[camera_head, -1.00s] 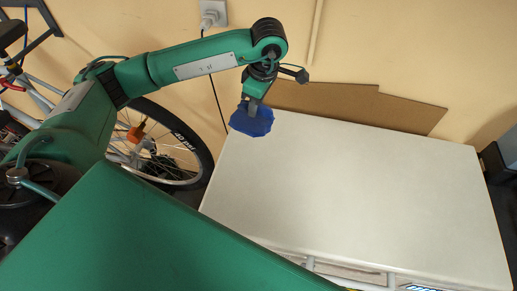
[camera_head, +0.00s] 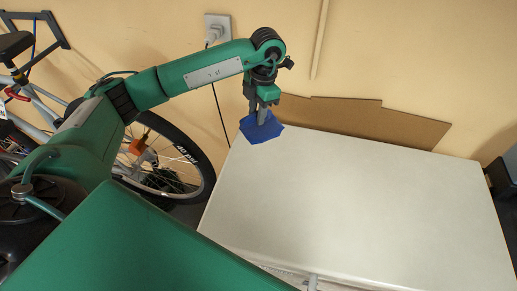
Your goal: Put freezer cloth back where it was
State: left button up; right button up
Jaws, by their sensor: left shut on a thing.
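The blue freezer cloth (camera_head: 268,132) is at the far left corner of the white freezer top (camera_head: 350,200). It looks spread out flat, at or very near the surface; I cannot tell how fully it rests there. My left gripper (camera_head: 261,118) points down onto the cloth from above and is shut on it. The fingers hide part of the cloth's middle. My right gripper is not in view.
A brown cardboard sheet (camera_head: 365,118) leans on the wall behind the freezer. A bicycle (camera_head: 165,160) stands left of the freezer, behind my left arm. A wall socket (camera_head: 217,28) with a cable is above. The freezer top's middle and right are clear.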

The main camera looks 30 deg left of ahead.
pick_arm(q)
notch_tip(320, 180, down, 15)
jog(key=p, duration=0.3)
jog(key=shift+f+p, duration=0.1)
jog(key=shift+p, duration=0.3)
jog(key=shift+f, duration=0.1)
jog(key=shift+f+b, duration=0.15)
jog(key=shift+b, duration=0.15)
jog(key=o, duration=0.9)
jog(key=shift+o, duration=0.2)
